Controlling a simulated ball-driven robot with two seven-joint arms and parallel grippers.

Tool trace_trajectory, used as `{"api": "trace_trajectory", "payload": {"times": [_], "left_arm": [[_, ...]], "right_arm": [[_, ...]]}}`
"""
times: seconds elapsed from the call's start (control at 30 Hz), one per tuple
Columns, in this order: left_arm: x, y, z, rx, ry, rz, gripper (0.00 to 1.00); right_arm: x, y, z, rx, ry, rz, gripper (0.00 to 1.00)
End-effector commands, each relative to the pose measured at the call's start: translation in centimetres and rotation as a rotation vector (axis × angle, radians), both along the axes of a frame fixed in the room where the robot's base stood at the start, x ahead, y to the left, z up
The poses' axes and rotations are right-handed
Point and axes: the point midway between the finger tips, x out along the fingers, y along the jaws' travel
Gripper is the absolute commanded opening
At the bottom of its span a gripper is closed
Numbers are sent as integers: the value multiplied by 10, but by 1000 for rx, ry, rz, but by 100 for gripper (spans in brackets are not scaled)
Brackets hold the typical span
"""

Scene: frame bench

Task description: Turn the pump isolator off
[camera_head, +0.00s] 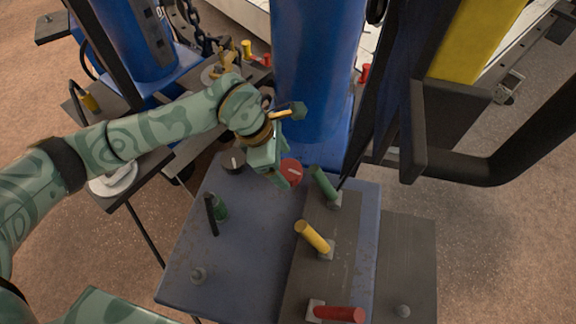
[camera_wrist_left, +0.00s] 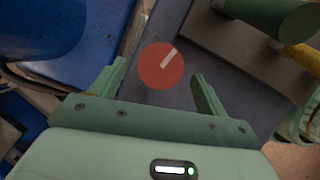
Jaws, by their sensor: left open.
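A round red rotary knob (camera_head: 291,172) with a white pointer bar sits on the blue panel (camera_head: 240,255), and is the likely pump isolator, though no label is readable. In the left wrist view the knob (camera_wrist_left: 158,72) faces the camera between the two fingers, with its white bar slanting toward the upper right. My left gripper (camera_head: 282,176) is open, close over the knob, and partly hides it in the head view. In the left wrist view the fingers (camera_wrist_left: 158,88) stand apart on either side, with gaps to the knob. My right gripper is not in view.
A black knob (camera_head: 232,163) sits left of the red one. Green (camera_head: 323,184), yellow (camera_head: 313,237) and red (camera_head: 338,314) levers stand on a grey plate to the right. A black-handled upright (camera_head: 211,214) stands in front. A blue cylinder (camera_head: 315,75) rises behind.

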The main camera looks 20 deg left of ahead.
Motion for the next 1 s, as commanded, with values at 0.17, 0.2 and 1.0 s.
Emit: {"api": "trace_trajectory", "payload": {"times": [0.17, 0.2, 1.0], "left_arm": [[2, -7, -20, -1, 2, 0, 76], [2, -8, -21, 0, 1, 1, 76], [1, -10, -11, 2, -10, 135, 31]], "right_arm": [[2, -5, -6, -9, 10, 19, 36], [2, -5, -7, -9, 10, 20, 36], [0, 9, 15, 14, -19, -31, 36]]}}
